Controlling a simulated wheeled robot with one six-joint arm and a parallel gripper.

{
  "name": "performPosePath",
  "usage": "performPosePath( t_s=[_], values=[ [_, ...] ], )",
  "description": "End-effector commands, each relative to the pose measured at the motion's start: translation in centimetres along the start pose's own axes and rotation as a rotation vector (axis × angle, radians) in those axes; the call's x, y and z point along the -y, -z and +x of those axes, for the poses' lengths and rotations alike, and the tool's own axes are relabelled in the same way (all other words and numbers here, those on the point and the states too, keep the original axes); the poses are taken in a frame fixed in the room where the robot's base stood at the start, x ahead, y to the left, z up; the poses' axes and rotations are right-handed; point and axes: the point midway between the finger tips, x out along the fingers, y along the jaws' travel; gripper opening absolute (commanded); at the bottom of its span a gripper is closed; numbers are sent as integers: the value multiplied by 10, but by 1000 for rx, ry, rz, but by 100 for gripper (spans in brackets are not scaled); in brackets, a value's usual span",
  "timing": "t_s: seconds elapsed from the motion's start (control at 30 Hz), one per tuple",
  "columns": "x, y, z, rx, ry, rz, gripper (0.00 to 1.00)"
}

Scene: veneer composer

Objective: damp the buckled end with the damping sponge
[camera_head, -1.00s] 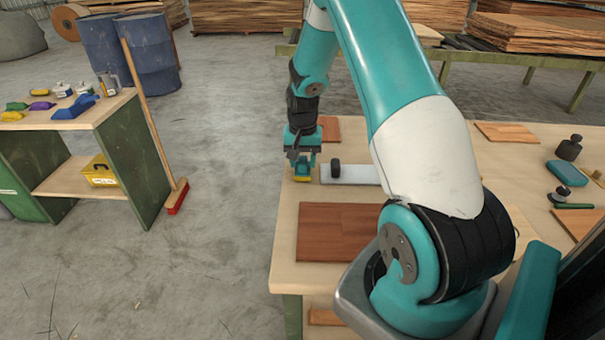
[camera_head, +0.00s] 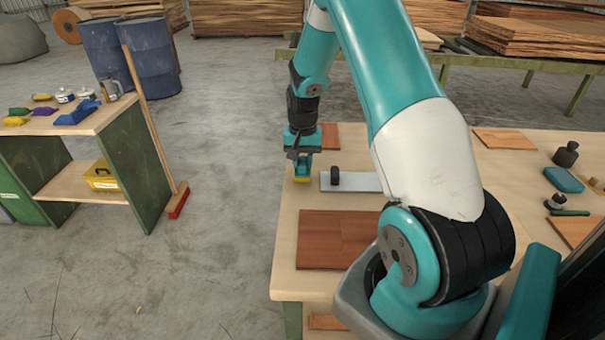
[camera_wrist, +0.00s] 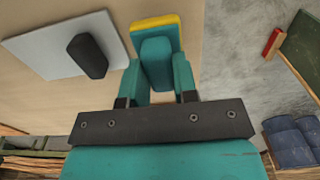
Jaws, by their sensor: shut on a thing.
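My gripper (camera_head: 302,164) is shut on the damping sponge (camera_head: 302,180), a teal block with a yellow edge. In the wrist view the sponge (camera_wrist: 156,30) sits between the two teal fingers of my gripper (camera_wrist: 157,75). It is over the left edge of the bench, left of the grey plate; I cannot tell whether it touches the bench top. A reddish-brown veneer sheet (camera_head: 335,240) lies nearer on the bench, and another veneer piece (camera_head: 330,136) lies behind my gripper. I cannot make out a buckled end on either.
The grey plate (camera_head: 360,182) with a black knob (camera_head: 335,178) lies close right of the sponge. A teal block (camera_head: 563,180) and dark tools are at the bench's right. A side stand (camera_head: 90,122) and a broom (camera_head: 150,110) stand left across open floor.

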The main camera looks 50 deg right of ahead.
Motion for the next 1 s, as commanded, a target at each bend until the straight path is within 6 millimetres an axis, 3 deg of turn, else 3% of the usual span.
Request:
performPosePath(
  t_s=[0.5, 1.0],
  values=[
    [0, 0, -35, -2, 1, 0, 1],
    [0, 0, -35, -1, 0, 0, 1]
  ],
)
